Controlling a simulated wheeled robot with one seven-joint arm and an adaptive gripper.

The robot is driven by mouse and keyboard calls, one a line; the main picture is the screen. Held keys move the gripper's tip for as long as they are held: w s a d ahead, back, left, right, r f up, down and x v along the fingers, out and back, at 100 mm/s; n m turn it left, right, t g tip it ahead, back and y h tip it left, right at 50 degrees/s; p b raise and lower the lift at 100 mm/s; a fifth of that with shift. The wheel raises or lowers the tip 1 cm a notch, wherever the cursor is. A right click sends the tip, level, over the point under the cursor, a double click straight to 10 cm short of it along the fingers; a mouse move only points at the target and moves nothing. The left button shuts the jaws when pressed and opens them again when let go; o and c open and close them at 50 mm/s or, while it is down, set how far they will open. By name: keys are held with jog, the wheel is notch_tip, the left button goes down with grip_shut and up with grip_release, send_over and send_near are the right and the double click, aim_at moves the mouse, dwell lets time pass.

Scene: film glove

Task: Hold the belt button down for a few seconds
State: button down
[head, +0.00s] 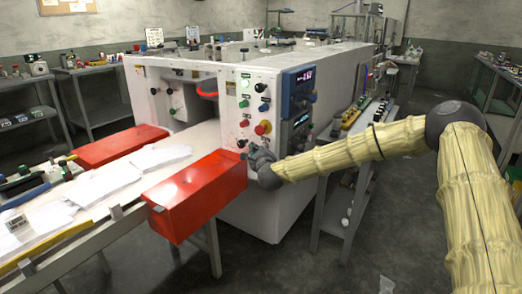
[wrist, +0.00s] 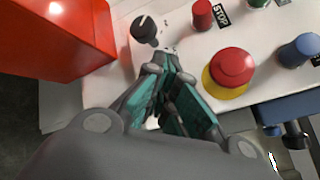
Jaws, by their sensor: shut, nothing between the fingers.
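The white machine's control panel (head: 254,108) carries several buttons; I cannot read which one is the belt button. In the wrist view I see a black knob (wrist: 143,28), a red button (wrist: 202,14) beside a STOP label, a large red mushroom button (wrist: 232,68) on a yellow collar, and a blue button (wrist: 299,50). A green button (wrist: 258,3) is cut off at the top edge. My gripper (wrist: 168,62) is shut and empty. Its tips are at the panel's lower part, just below the black knob and left of the mushroom button. I cannot tell whether they touch the panel.
A red box-shaped guard (head: 198,193) juts out left of my gripper, beside the conveyor with white gloves (head: 160,157). A blue display unit (head: 298,90) is mounted right of the buttons. A grey bench (head: 345,200) with small items stands along the machine's right side.

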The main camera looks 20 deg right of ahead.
jog(key=shift+s+a, duration=0.5)
jog(key=shift+a, duration=0.1)
jog(key=shift+a, duration=0.1)
jog(key=shift+s+a+b, duration=0.25)
jog(key=shift+s+a, duration=0.5)
jog(key=shift+a, duration=0.2)
jog(key=shift+s+a+b, duration=0.2)
jog(key=shift+s+a, duration=0.55)
jog(key=shift+a, duration=0.15)
jog(key=shift+a, duration=0.1)
